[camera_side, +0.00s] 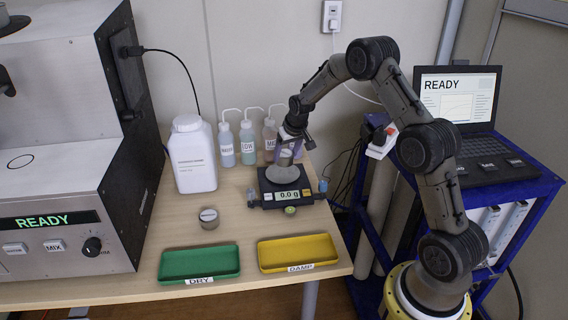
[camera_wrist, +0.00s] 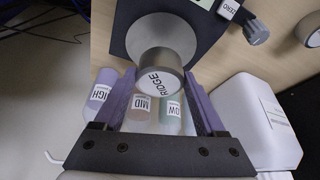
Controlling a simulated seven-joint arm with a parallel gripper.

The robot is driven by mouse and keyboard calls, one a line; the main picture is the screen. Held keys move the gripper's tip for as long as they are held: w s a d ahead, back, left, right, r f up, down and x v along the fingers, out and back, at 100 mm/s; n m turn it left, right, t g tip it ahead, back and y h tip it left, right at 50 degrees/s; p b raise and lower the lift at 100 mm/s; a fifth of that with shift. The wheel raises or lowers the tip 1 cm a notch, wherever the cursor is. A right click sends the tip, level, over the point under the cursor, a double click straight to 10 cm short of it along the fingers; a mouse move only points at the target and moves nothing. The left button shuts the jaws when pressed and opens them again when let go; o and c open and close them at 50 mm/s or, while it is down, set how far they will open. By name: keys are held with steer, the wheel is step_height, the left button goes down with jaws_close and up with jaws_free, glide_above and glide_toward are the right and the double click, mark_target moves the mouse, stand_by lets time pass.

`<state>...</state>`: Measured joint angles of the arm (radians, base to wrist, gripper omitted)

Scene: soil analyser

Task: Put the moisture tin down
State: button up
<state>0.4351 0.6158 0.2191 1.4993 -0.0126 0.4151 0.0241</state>
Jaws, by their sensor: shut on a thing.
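A moisture tin (camera_side: 286,160), a small metal can, is between the fingers of my gripper (camera_side: 289,148). In the wrist view the tin (camera_wrist: 162,80) has a white lid label reading RIDGE, and the purple fingers of my gripper (camera_wrist: 161,78) close on its sides. The tin is right over the round pan (camera_side: 283,180) of the black balance (camera_side: 268,200). The balance display reads 0.0 g. I cannot clearly see a gap between tin and pan.
A second tin (camera_side: 209,218) stands on the bench left of the balance. A green DRY tray (camera_side: 199,276) and a yellow DAMP tray (camera_side: 298,266) lie in front. A large white bottle (camera_side: 194,155) and several small labelled bottles (camera_side: 247,142) stand behind. The READY analyser (camera_side: 65,180) is at left.

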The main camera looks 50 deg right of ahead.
mark_target(284, 163)
steer(key=shift+w+d+f, duration=0.3)
steer(key=shift+w+f, duration=0.3)
steer(key=shift+f, duration=0.1)
steer(key=shift+w+f, duration=0.1)
steer(key=shift+f, duration=1.5)
steer(key=shift+f, duration=0.2)
steer(key=o, duration=1.4)
steer(key=shift+c, duration=0.2)
steer(key=shift+r, duration=0.1)
